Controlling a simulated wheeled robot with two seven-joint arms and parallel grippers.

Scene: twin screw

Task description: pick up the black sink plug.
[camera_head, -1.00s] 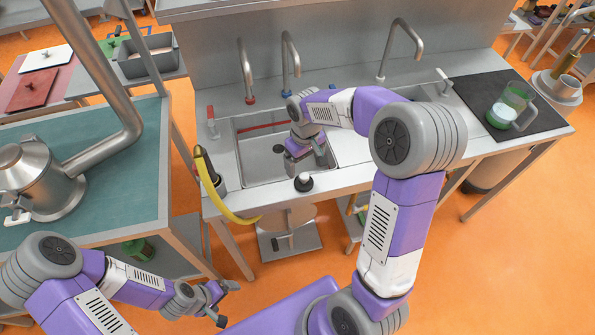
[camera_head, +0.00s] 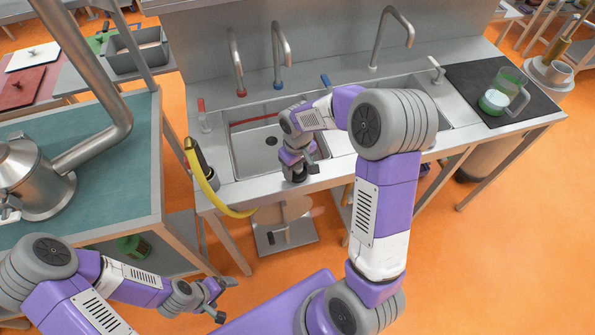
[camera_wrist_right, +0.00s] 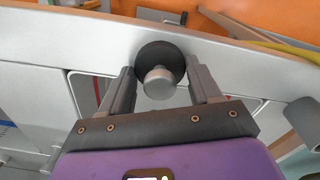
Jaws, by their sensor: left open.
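The black sink plug (camera_wrist_right: 161,56) is a dark disc with a grey knob and sits on the steel counter's front rim. In the right wrist view it lies between the fingertips of my right gripper (camera_wrist_right: 163,78). The fingers are open, with a gap on each side of the knob. In the head view my right gripper (camera_head: 295,171) is over the front rim before the left basin and hides most or all of the plug. My left gripper (camera_head: 212,300) is open and empty, low at the left, away from the counter.
The left sink basin (camera_head: 250,158) lies just behind the plug. A yellow hose (camera_head: 203,178) hangs over the counter's left edge. Taps (camera_head: 280,55) stand at the back. A glass jug (camera_head: 500,95) rests on a dark mat at the right.

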